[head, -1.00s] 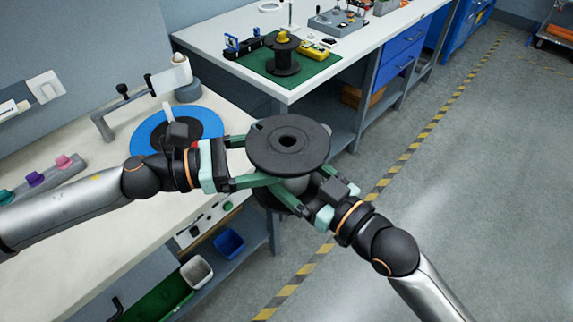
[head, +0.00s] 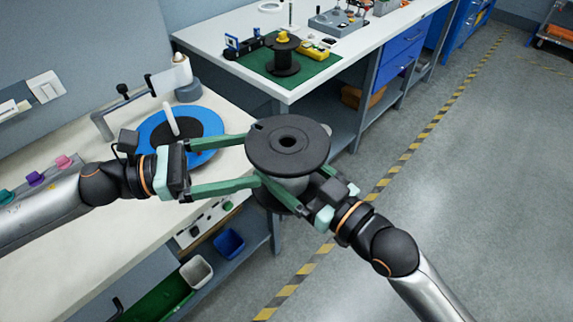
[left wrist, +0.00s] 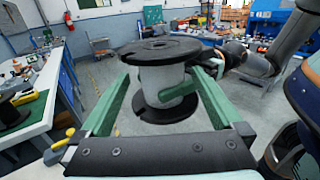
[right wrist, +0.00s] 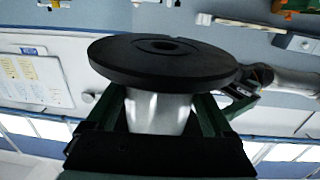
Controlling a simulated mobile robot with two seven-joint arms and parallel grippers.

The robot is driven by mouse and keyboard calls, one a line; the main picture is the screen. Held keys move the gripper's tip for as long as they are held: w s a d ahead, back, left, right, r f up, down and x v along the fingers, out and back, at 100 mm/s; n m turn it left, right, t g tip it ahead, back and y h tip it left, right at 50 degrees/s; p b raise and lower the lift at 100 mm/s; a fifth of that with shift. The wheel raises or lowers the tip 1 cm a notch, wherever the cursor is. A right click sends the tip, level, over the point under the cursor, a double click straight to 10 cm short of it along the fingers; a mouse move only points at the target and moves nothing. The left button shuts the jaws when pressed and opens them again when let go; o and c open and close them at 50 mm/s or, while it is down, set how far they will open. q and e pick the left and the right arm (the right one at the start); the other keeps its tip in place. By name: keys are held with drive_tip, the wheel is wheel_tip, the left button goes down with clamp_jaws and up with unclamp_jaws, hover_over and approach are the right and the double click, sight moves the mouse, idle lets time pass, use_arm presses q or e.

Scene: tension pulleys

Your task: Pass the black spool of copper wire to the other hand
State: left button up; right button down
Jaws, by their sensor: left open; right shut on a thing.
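The black spool (head: 287,148) is upright in mid-air past the corner of the near bench, with its round black top flange facing the head camera. Its winding looks pale grey in the left wrist view (left wrist: 161,86) and in the right wrist view (right wrist: 158,110). My right gripper (head: 290,190) is shut on the spool's core from the lower right, between the two flanges. My left gripper (head: 252,160) is open, with its green fingers pointing at the spool from the left. In the left wrist view its fingers stand apart on either side of the spool.
The near bench (head: 110,180) carries a blue and black disc with a white peg (head: 172,122) and a post stand. The far bench holds another black spool (head: 283,58) on a green mat (head: 315,70). Open floor (head: 450,200) lies to the right.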

use_arm(q)
drive_tip(key=v, duration=0.5)
drive_tip(key=w+f+n+t+y, duration=0.2)
drive_tip(key=f+n+t+y, duration=0.25)
drive_tip(key=f+n, duration=0.65)
drive_tip(key=w+f+n+t+y, duration=0.2)
drive_tip(key=f+n+t+y, duration=0.3)
drive_tip(key=n, duration=1.2)
drive_tip(key=s+a+f+n+g+y, duration=0.1)
drive_tip(key=s+f+n+g+y, duration=0.1)
drive_tip(key=s+f+n, duration=0.5)
drive_tip(key=s+a+f+n+g+y, duration=0.1)
drive_tip(key=s+f+n+g+y, duration=0.2)
drive_tip(key=s+f+n, duration=0.4)
wheel_tip(320, 180, down, 6)
drive_tip(key=n, duration=0.7)
drive_tip(key=shift+a+y, duration=0.35)
